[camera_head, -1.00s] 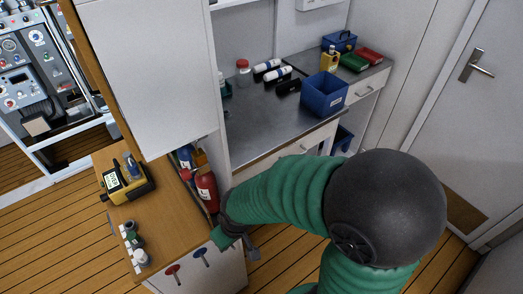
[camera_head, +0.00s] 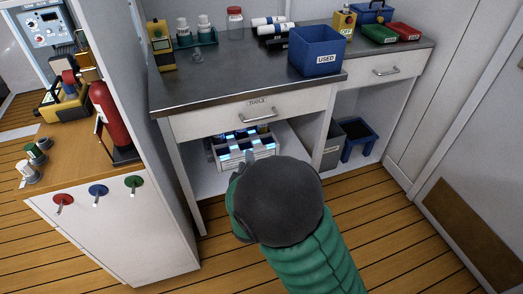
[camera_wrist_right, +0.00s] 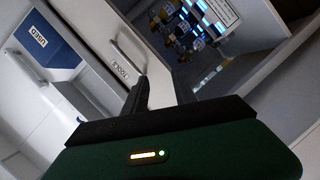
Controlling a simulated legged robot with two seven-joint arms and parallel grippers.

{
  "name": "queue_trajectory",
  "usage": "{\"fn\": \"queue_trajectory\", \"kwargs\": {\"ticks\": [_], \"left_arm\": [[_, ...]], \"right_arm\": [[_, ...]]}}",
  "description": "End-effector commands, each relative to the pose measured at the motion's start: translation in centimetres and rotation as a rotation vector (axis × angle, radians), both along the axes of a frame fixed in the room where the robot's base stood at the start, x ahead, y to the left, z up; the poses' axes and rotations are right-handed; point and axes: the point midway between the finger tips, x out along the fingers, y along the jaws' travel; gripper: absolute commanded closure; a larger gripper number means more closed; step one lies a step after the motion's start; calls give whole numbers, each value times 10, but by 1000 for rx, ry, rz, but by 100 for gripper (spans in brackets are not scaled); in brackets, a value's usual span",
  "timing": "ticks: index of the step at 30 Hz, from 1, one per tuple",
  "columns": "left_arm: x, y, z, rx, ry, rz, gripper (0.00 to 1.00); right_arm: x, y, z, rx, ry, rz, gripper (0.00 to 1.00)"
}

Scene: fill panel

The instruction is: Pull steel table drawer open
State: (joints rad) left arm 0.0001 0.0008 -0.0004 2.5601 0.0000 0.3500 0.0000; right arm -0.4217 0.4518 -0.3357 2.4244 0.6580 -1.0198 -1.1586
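The steel table (camera_head: 225,93) has a light drawer front labelled TOOLS (camera_head: 290,107) with a metal bar handle (camera_head: 258,118). The drawer looks shut. A second drawer (camera_head: 360,77) with its own handle (camera_head: 386,71) is to the right and also looks shut. My right arm reaches in from below, and its dark round joint hides most of the gripper in the head view. In the right wrist view my right gripper (camera_wrist_right: 160,86) has two dark fingers apart with nothing between them. The TOOLS handle (camera_wrist_right: 128,57) shows just beyond the fingers, not gripped. My left gripper is not in view.
Under the drawer is a pale crate (camera_head: 262,153) of items lit blue. A blue USED box (camera_head: 317,50) and several bottles stand on the table. A cabinet with a red extinguisher (camera_head: 110,115) is at left.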

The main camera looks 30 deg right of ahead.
Motion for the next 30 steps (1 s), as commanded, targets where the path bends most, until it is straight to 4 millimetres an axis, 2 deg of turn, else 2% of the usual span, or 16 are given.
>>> {"fn": "queue_trajectory", "kwargs": {"ticks": [1,4,6,9,13,17,24,30], "left_arm": [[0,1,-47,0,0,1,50],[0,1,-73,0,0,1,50],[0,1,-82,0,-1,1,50],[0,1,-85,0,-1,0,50],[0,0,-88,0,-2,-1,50],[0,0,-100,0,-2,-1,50],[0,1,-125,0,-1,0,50],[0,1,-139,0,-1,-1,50]], "right_arm": [[2,-9,-33,-131,-34,-18,67],[-1,-28,-29,-366,-93,-70,67],[-5,-34,-23,-473,-117,-99,67],[-6,-40,-15,-546,-132,-124,67],[5,-47,-8,-558,-136,-131,67],[29,-63,-3,-560,-137,-131,67],[80,-102,6,-557,-137,-130,67],[113,-126,14,-556,-136,-128,67]]}}
